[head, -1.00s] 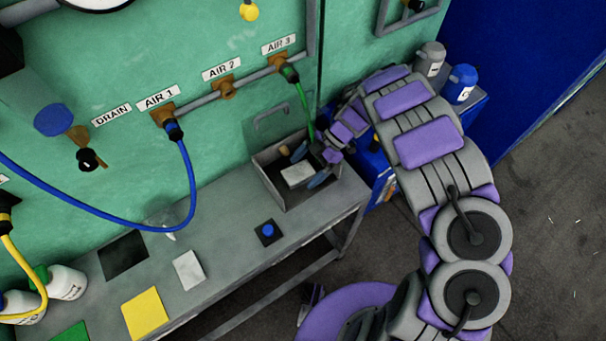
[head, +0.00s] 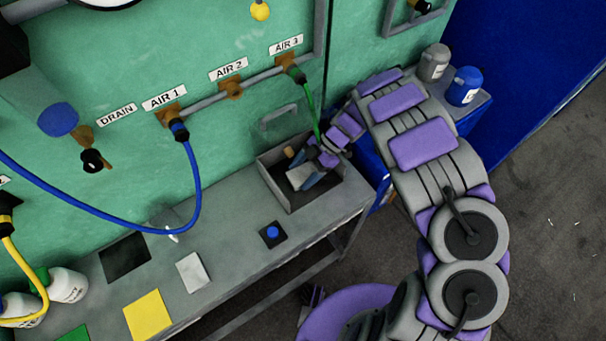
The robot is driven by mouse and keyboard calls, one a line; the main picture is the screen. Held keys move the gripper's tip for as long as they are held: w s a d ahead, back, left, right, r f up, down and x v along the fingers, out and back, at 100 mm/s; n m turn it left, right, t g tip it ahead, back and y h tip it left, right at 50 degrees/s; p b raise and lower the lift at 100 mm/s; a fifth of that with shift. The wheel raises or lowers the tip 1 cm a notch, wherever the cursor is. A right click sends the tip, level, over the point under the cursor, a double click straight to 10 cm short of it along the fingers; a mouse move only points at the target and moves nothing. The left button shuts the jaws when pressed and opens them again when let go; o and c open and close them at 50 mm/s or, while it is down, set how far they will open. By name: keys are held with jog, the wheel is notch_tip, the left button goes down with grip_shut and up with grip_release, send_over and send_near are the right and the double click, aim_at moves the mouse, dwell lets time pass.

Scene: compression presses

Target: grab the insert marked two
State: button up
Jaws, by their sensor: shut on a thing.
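My gripper (head: 311,178) reaches from the right into a grey open box (head: 291,203) at the right end of the bench. Its fingers are closed around a pale, light-grey block (head: 296,178) in the box. No number is legible on the block, so I cannot tell if it is the insert marked two. A small tan piece (head: 289,152) sits behind it in the box. The fingertips and the lower part of the block are partly hidden.
The green hose (head: 309,105) hangs down to the box close to my gripper. The grey bench (head: 220,240) holds coloured squares and a blue button (head: 272,232). Two jugs (head: 464,86) stand on a blue cabinet at the right. The bench between button and box is clear.

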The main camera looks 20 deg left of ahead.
jog(key=shift+c, duration=0.6)
jog(key=shift+w+r, duration=0.1)
jog(key=shift+r, duration=0.05)
